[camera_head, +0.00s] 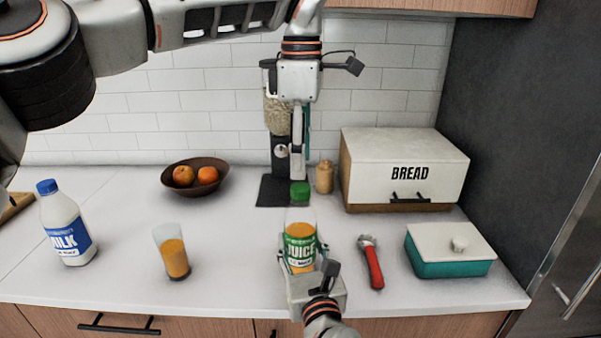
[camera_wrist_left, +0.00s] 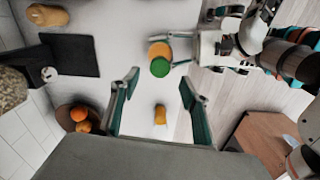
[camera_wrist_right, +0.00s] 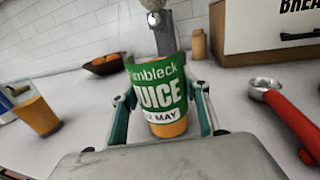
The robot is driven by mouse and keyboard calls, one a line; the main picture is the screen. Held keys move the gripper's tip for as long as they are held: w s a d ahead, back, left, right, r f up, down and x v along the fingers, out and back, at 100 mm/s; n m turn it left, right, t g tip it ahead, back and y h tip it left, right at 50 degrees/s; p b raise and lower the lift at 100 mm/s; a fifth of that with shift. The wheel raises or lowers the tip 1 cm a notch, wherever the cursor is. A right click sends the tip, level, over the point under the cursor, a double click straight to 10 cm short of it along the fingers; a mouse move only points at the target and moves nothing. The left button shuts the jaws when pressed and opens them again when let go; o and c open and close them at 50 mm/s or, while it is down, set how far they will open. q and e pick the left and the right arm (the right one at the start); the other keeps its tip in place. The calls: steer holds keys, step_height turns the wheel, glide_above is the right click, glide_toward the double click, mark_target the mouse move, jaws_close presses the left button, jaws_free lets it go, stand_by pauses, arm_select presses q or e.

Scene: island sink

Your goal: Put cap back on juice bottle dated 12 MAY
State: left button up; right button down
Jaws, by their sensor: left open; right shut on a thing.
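The juice bottle (camera_head: 300,243) stands upright near the counter's front edge, with a green label; "12 MAY" reads on it in the right wrist view (camera_wrist_right: 157,92). My right gripper (camera_head: 316,272) is shut around the bottle's lower body. A green cap (camera_head: 300,190) shows at the bottle's top end, and also in the left wrist view (camera_wrist_left: 160,67); I cannot tell whether it is seated on the mouth. My left gripper (camera_head: 298,176) is open and empty, pointing down above the cap. In the left wrist view the cap appears beyond its spread fingertips (camera_wrist_left: 160,78).
A juice glass (camera_head: 172,254) and a milk bottle (camera_head: 66,228) stand left. A red-handled tool (camera_head: 372,264) and a teal lidded dish (camera_head: 450,266) lie right. Behind are a fruit bowl (camera_head: 208,185), a dispenser (camera_head: 280,160), a shaker (camera_head: 324,177) and a bread box (camera_head: 400,165).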

arm_select(q)
steer(key=shift+r, duration=1)
arm_select(e)
steer(key=c, duration=1)
jaws_free()
steer(key=s+d, duration=0.2)
steer(key=s, duration=0.9)
steer(key=shift+s+d, duration=0.2)
steer(key=shift+s, duration=0.2)
arm_select(q)
steer(key=shift+s+f, duration=0.1)
arm_select(e)
steer(key=shift+s, duration=0.1)
